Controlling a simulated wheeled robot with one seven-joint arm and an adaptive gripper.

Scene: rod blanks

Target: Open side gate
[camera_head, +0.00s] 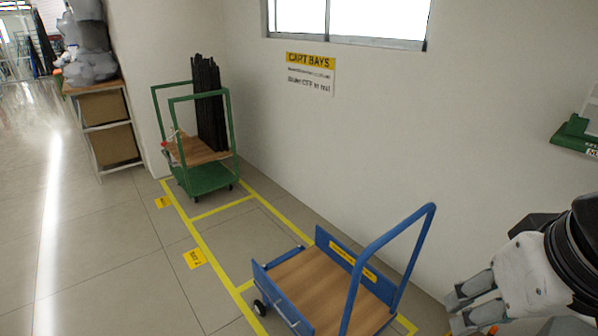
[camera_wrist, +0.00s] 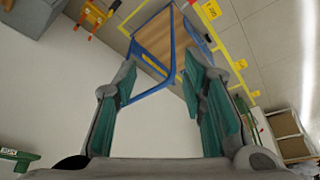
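A blue cart (camera_head: 318,290) with a wooden deck stands at bottom centre in the head view, inside yellow floor lines. It has a tall blue push handle (camera_head: 385,245), a far side panel (camera_head: 355,265) with a yellow label, and a low left side panel (camera_head: 280,300) with a bar on it. I cannot tell which panel is the side gate. The cart also shows at the top of the wrist view (camera_wrist: 168,40), beyond my fingers. My gripper (camera_head: 468,312) is at the right, apart from the cart; in the wrist view (camera_wrist: 163,80) its fingers are apart and empty.
A green cart (camera_head: 208,178) holding dark upright rods stands by the wall, behind the blue cart. Shelving (camera_head: 105,130) is farther left. A green wall fixture (camera_head: 575,138) is at right. Open floor (camera_head: 90,250) lies left of the bays. An orange-yellow object (camera_wrist: 93,18) shows at wrist-view top left.

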